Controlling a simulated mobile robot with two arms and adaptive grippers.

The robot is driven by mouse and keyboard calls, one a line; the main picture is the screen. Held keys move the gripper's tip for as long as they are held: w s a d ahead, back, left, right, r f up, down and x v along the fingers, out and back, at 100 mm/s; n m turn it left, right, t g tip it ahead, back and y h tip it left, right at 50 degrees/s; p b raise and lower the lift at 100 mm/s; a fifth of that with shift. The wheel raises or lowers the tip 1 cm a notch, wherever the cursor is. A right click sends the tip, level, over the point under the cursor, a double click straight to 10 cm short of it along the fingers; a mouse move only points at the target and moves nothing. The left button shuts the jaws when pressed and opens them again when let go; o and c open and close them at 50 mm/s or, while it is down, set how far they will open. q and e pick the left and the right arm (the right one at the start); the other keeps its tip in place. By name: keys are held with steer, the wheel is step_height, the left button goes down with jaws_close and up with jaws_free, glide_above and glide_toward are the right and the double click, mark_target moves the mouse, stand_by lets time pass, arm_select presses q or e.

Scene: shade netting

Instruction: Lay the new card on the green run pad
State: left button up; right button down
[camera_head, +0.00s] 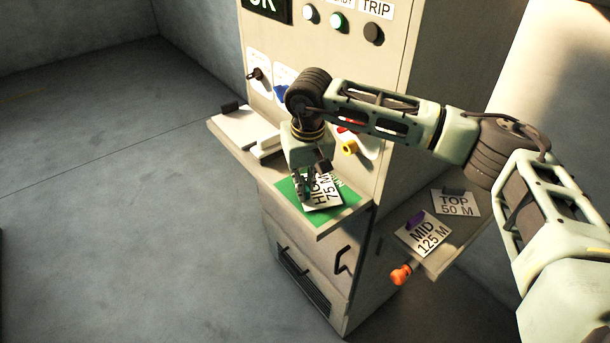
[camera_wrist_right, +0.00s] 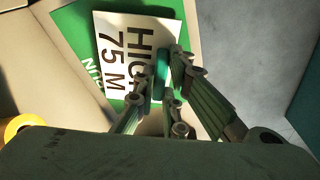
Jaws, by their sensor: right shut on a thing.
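A white card printed "HIGH 75 M" (camera_head: 323,194) is at the green run pad (camera_head: 345,200) on the cabinet's shelf. In the right wrist view the card (camera_wrist_right: 120,60) overlaps the pad (camera_wrist_right: 75,30), turned relative to it. Whether the card rests flat on the pad or sits just above it is hard to tell. My right gripper (camera_head: 304,190) reaches down over the card and is shut on a teal tab (camera_wrist_right: 161,70) on the card. Its fingers also show in the right wrist view (camera_wrist_right: 165,85). My left gripper is not in view.
Cards "MID 125 M" (camera_head: 424,234) and "TOP 50 M" (camera_head: 456,202) lie on a side shelf (camera_head: 440,255) at the right. An orange knob (camera_head: 400,274) sticks out below it. The cabinet panel (camera_head: 345,60) stands behind.

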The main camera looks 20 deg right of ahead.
steer(key=shift+d, duration=0.15)
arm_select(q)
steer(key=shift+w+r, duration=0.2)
arm_select(e)
steer(key=shift+f, duration=0.1)
steer(key=shift+f+b, duration=0.2)
steer(key=shift+b, duration=0.1)
steer(key=c, duration=1.8)
jaws_free()
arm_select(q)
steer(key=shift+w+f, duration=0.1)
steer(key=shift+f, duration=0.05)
arm_select(e)
steer(key=shift+r, duration=0.1)
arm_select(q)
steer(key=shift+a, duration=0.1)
arm_select(e)
steer(key=shift+r, duration=0.1)
